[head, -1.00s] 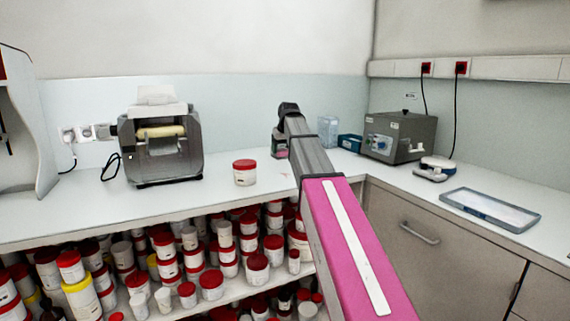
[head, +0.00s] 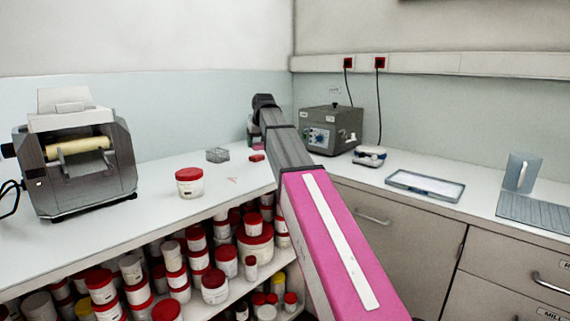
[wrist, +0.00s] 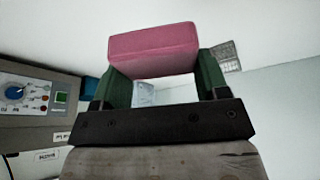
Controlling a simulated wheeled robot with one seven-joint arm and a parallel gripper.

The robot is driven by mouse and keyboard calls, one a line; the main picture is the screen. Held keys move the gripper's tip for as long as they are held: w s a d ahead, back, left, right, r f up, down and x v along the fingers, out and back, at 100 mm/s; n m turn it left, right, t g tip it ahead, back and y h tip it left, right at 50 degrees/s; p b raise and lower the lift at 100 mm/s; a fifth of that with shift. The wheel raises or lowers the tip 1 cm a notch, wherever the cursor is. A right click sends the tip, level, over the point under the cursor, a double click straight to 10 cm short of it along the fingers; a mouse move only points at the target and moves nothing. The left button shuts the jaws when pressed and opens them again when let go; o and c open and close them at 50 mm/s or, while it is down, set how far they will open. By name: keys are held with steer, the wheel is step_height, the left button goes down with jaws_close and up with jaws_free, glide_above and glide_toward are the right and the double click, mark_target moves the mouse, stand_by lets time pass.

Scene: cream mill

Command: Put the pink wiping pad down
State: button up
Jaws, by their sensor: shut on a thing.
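The pink wiping pad (wrist: 153,50) is a block held across the two green fingers of my gripper (wrist: 164,78) in the wrist view. The fingers are shut on it and it is clear of the worktop in that view. In the head view my gripper (head: 254,135) is at the far end of my arm, above the back of the white worktop (head: 155,165). My arm hides most of it, and the pad barely shows there.
The mill (head: 75,155) stands at left, with a red-lidded jar (head: 189,182), a grey wire box (head: 217,155) and a small red item (head: 257,158) nearby. A grey device (head: 328,130), a tray (head: 425,186) and a jug (head: 518,172) stand at right. Worktop around the jar is clear.

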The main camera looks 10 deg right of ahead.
steer(key=w+d+f, duration=0.3)
steer(key=d+f, duration=0.1)
steer(key=d, duration=0.1)
steer(key=w+d+f, duration=0.2)
steer(key=d, duration=0.1)
steer(key=shift+w, duration=0.35)
steer(key=shift+d+f, duration=0.1)
steer(key=shift+f, duration=1.9)
steer(key=o, duration=1)
steer(key=shift+f, duration=0.15)
steer(key=shift+c, duration=0.2)
steer(key=v, duration=1.2)
